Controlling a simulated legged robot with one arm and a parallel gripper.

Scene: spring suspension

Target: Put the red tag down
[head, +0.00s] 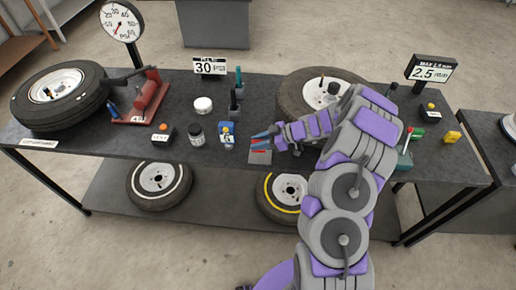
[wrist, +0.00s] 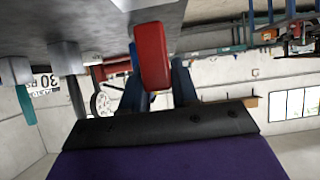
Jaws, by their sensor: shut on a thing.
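My gripper (head: 266,141) is low over the front edge of the dark workbench (head: 90,125), near its middle. In the wrist view, which looks upside down, the red tag (wrist: 152,56) is a rounded red block between the two dark fingers, and the gripper is shut on it. In the head view the red tag (head: 261,151) shows only as a small red patch by the fingertips, over a small grey plate (head: 259,158). I cannot tell whether the tag touches the plate or the bench.
A blue-and-white item (head: 227,135) and a dark jar (head: 196,134) stand left of my gripper. A tyre (head: 291,94) lies behind my arm. A red tool (head: 146,98), a tyre (head: 62,92) and a dial gauge (head: 121,21) are farther left. More tyres lie on the lower shelf.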

